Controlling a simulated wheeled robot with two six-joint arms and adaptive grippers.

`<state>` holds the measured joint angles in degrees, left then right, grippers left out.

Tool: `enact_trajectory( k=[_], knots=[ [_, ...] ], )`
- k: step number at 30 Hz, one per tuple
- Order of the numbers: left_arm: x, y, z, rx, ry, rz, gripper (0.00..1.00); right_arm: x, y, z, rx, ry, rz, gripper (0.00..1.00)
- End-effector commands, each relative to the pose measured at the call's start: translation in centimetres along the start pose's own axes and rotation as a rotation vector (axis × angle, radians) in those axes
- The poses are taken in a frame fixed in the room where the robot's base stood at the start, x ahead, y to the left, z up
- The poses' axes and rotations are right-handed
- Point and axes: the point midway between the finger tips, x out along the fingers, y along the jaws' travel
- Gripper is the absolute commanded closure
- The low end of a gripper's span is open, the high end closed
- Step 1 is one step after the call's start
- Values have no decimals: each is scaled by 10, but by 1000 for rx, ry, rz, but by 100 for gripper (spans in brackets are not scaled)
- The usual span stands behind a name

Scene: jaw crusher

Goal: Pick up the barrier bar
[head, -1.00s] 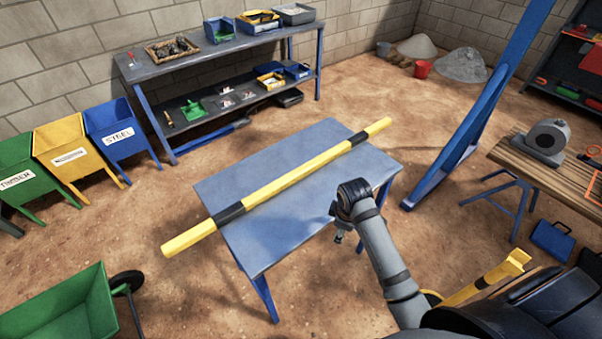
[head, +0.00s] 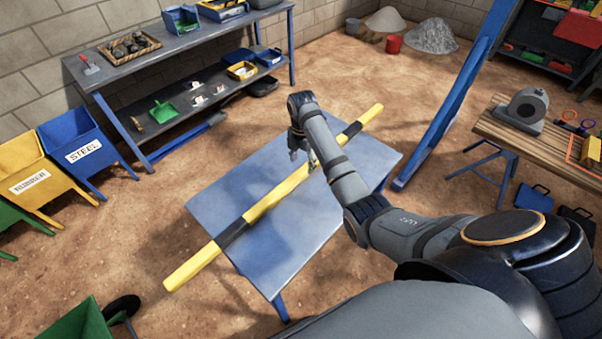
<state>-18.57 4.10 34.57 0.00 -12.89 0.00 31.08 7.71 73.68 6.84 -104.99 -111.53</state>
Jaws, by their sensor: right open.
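The yellow barrier bar (head: 277,193) with black bands lies across the blue table (head: 312,233). Both its ends overhang the table edges. My right gripper (head: 302,164) is over the bar's middle, pointing down, with its fingers apart. The arm hides part of the bar, and I cannot tell whether the fingers touch it. My left gripper is not in view.
A grey shelf bench (head: 180,58) with trays stands behind. Blue (head: 80,150) and yellow (head: 28,180) bins stand at the left. A blue slanted beam (head: 452,100) and a wooden workbench (head: 560,150) are at the right. A green cart (head: 80,322) is at lower left.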

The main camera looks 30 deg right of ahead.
Motion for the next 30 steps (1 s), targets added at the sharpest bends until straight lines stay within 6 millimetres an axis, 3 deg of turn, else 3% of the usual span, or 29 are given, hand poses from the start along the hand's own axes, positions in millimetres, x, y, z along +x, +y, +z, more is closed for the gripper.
enact_trajectory(
  k=[3, 8, 11, 16, 21, 24, 30],
  knots=[
    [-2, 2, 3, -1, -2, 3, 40, 12, 0, 0, 0, 0, 0, 40],
    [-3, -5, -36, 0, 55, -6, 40, 16, 0, 0, 0, 0, 1, 40],
    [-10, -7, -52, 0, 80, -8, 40, 30, -1, 1, 1, 2, -4, 40],
    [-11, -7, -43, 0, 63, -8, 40, 58, 0, 3, 1, 1, -1, 40],
    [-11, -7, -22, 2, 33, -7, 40, 66, 0, 3, 1, -1, 2, 40],
    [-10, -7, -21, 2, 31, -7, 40, 66, 1, 3, 1, -1, 2, 40],
    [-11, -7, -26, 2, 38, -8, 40, 66, 0, 3, 1, -1, 2, 64]
  ],
)
